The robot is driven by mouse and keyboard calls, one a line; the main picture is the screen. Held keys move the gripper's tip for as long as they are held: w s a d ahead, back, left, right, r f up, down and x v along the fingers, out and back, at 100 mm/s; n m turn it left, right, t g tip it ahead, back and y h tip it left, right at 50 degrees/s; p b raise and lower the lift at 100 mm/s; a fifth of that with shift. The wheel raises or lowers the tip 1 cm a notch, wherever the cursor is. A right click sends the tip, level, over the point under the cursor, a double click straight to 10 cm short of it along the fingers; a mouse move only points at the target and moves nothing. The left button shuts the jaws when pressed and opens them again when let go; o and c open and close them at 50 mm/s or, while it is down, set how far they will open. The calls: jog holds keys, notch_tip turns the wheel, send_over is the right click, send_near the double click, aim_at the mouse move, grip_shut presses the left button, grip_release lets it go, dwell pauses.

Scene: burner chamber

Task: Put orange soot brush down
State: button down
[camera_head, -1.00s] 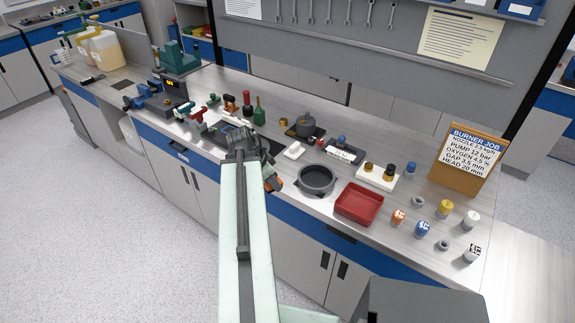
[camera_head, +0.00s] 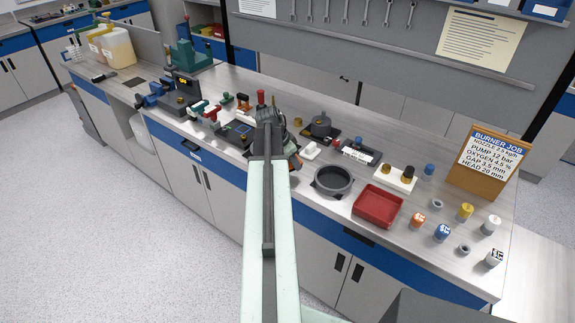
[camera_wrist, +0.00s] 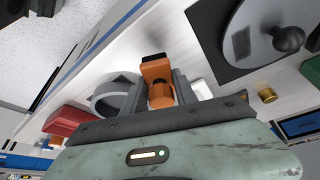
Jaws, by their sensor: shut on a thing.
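My gripper (camera_wrist: 160,98) is shut on the orange soot brush (camera_wrist: 157,76), which has an orange body and a dark end in the wrist view. In the head view my gripper (camera_head: 276,148) is over the bench's front part, left of the round grey dish (camera_head: 333,180). There the brush is largely hidden by my arm. In the wrist view the grey dish (camera_wrist: 106,97) shows left of the brush, and the light bench top lies behind it. I cannot tell whether the brush touches the bench.
A red tray (camera_head: 377,206) stands right of the dish. Several capped fittings stand at the right by the job board (camera_head: 487,163). Tools crowd the left.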

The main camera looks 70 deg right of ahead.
jog(key=shift+w+d, duration=0.35)
jog(key=shift+d, duration=0.35)
jog(key=f+b, duration=0.4)
jog(key=shift+d, duration=0.4)
jog(key=shift+r, duration=0.15)
jog(key=shift+w+a, duration=0.1)
jog(key=shift+w, duration=0.15)
jog(key=shift+f, duration=0.2)
jog(key=c, duration=1)
grip_release()
jog(key=shift+o, duration=0.2)
jog(key=shift+s+r, duration=0.1)
